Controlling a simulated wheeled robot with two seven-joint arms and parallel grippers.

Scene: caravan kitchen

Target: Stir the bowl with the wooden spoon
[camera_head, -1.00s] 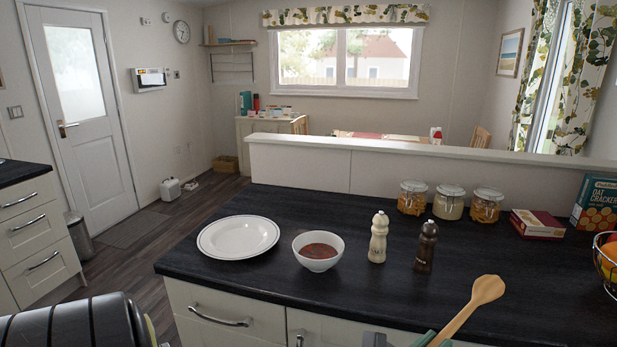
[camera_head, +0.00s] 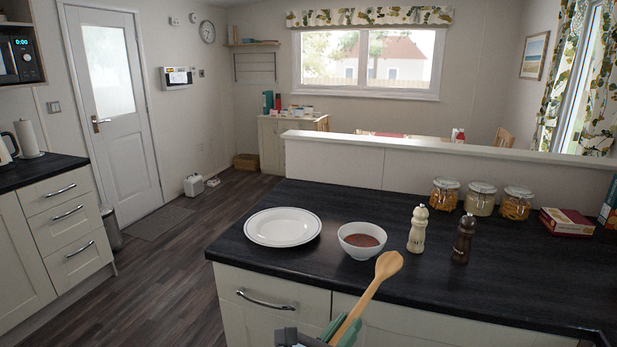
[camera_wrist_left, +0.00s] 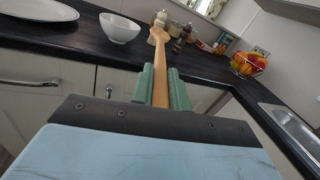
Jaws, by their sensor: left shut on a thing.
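A white bowl (camera_head: 350,246) with reddish-brown contents stands on the dark counter, and it also shows in the left wrist view (camera_wrist_left: 120,30). My left gripper (camera_head: 343,333) is at the bottom of the head view, in front of the counter's drawer fronts. Its green fingers are shut on the handle of the wooden spoon (camera_head: 387,265), also seen in the left wrist view (camera_wrist_left: 160,60). The spoon points up and away, its head uppermost. In the head view the spoon head overlaps the counter just right of the bowl, apart from it. My right gripper is not in view.
A white plate (camera_head: 283,227) lies left of the bowl. A cream mill (camera_head: 418,230) and a dark mill (camera_head: 463,240) stand close to its right. Several jars (camera_head: 480,198) and a red box (camera_head: 566,222) are farther back. A fruit basket (camera_wrist_left: 249,65) and sink (camera_wrist_left: 290,122) lie right.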

